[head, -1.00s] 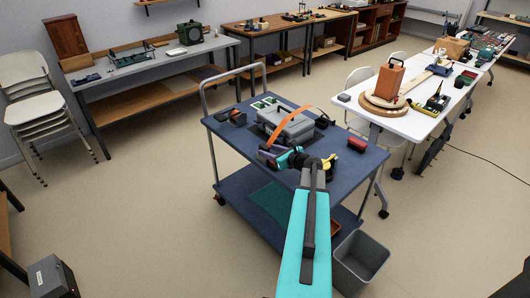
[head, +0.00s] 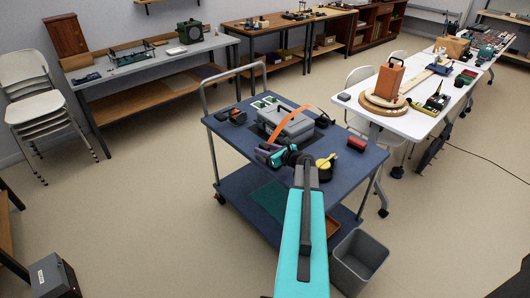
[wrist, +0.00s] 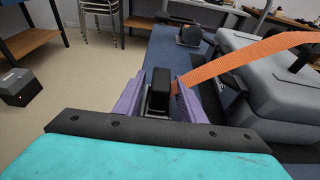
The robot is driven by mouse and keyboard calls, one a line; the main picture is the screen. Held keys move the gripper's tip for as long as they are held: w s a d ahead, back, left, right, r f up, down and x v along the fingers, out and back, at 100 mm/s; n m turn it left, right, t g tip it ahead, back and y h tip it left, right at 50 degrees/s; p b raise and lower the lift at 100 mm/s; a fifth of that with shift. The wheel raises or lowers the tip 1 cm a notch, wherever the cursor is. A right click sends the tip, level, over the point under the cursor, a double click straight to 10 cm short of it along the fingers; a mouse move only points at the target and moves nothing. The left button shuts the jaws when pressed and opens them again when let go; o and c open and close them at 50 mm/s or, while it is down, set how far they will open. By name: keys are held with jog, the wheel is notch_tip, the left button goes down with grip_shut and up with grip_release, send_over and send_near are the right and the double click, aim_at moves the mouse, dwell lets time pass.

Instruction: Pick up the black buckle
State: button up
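A black buckle (wrist: 159,90) stands between the purple fingers of my gripper (wrist: 162,84) in the wrist view. A narrow gap shows on its right, so the fingers look open around it; contact on the left is unclear. An orange strap (wrist: 250,55) runs from beside the buckle, up over a grey case (wrist: 265,80). The orange strap (head: 285,121) arches over the case there, and the buckle is too small or hidden to make out.
The blue cart (head: 232,146) also carries a dark round item (head: 237,116), white-and-green cards (head: 265,102), a yellow-and-black item (head: 325,166) and a red block (head: 357,143). A grey bin (head: 360,258) stands by the cart's front right. A white table (head: 410,125) stands to the right.

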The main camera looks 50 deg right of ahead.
aim_at(264, 145)
grip_shut()
jog(key=shift+r, duration=0.15)
jog(key=shift+r+b, duration=0.4)
jog(key=shift+r, duration=1.2)
jog(key=s+d+f+b+v, duration=0.1)
jog(key=f+b+v, duration=0.2)
jog(key=v, duration=1.2)
jog(key=shift+s+a, duration=0.35)
jog(key=shift+r, duration=0.15)
